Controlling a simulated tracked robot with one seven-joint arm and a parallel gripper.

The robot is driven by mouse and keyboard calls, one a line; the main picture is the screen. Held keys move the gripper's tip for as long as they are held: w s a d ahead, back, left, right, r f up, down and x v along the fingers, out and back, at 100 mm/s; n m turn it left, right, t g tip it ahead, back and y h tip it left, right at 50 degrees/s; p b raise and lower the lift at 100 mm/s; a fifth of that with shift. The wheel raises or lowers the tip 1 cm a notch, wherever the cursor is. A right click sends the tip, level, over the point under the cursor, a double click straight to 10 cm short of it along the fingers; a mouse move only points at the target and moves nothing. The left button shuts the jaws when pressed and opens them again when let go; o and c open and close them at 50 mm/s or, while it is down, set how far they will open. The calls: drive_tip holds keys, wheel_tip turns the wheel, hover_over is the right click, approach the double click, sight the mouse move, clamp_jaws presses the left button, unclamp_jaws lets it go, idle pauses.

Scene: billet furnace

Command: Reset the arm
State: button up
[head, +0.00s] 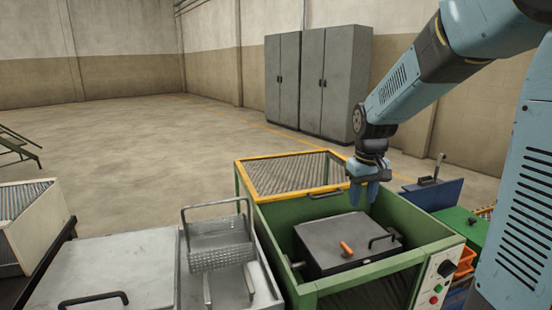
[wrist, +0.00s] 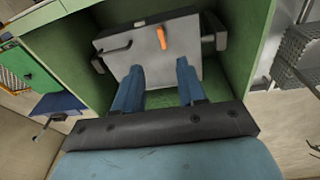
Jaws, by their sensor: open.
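My arm reaches in from the right in the head view, and my gripper (head: 366,192) hangs over the green furnace cabinet (head: 300,290). In the wrist view my gripper (wrist: 158,85) shows two blue fingers apart with nothing between them. The gripper looks apart from the box.
A wire basket (head: 222,258) stands left of the cabinet, beside a grey lidded surface (head: 110,270). A control panel (head: 440,275) is on the cabinet's right front. A blue vise-like piece (head: 432,192) stands right. Grey lockers (head: 318,80) stand behind; open floor lies back left.

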drive_tip(key=s+r+m+t, duration=0.1)
drive_tip(key=s+r, duration=0.3)
drive_tip(key=s, duration=0.6)
drive_tip(key=s+r+m+t, duration=0.1)
drive_tip(key=s+r+t, duration=0.2)
drive_tip(key=s, duration=0.8)
drive_tip(key=shift+s+r+m, duration=0.3)
drive_tip(key=shift+r+m, duration=0.1)
drive_tip(key=shift+r, duration=0.5)
drive_tip(key=shift+d, duration=0.1)
drive_tip(key=shift+c, duration=0.2)
